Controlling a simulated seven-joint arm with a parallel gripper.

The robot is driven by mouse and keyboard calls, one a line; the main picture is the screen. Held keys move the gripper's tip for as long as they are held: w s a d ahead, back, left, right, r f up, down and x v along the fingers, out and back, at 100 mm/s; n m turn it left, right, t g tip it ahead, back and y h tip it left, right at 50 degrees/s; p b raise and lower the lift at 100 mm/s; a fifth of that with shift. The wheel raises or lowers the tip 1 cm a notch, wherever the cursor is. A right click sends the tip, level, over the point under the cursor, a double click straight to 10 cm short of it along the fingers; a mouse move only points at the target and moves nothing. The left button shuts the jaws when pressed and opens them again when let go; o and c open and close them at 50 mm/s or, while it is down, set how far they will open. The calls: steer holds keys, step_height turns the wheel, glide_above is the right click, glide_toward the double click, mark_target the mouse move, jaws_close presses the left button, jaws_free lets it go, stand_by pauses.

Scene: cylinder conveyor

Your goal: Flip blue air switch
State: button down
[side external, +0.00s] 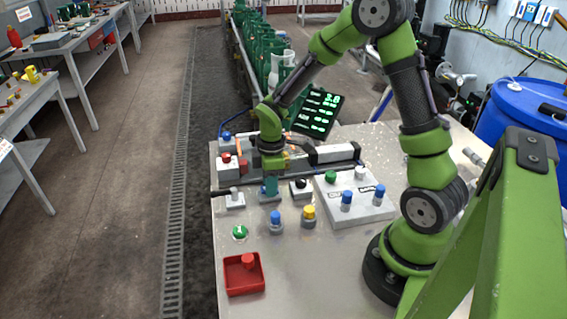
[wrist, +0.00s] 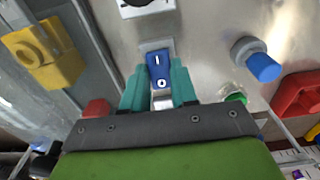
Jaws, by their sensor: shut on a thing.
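The blue air switch (wrist: 158,70) is a blue rocker marked I and O on a light base, in the middle of the wrist view. My gripper (wrist: 160,88) has its teal fingers on either side of the rocker, shut on it. In the side external view my gripper (side external: 270,186) points down at the metal table, and its fingers hide the rocker. The marks I and O both face the wrist camera; I cannot tell which side is pressed.
A black knob box (side external: 301,187) stands close on the right, a grey lever box (side external: 229,201) on the left. Blue-topped (side external: 276,221) and yellow-topped (side external: 308,214) buttons, a green button (side external: 239,232) and a red tray (side external: 260,272) lie in front.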

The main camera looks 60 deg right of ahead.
steer(key=c, duration=0.9)
jaws_free()
steer(key=r, duration=1.7)
steer(key=shift+s+d, duration=0.2)
steer(key=s+a+r+m+t, duration=0.1)
steer(key=s+a+m+t, duration=0.1)
steer(key=s+m, duration=0.2)
steer(key=s+a+r+m+t+y, duration=0.1)
steer(key=s+a+r+m+t, duration=0.1)
steer(key=s+a+m, duration=0.1)
steer(key=s+a+r+m+t, duration=0.2)
steer(key=s+a+m+t, duration=0.1)
steer(key=s+m, duration=0.2)
steer(key=shift+s+a+r+m+y, duration=0.1)
steer(key=shift+s+m+y, duration=0.2)
steer(key=shift+m+y, duration=0.15)
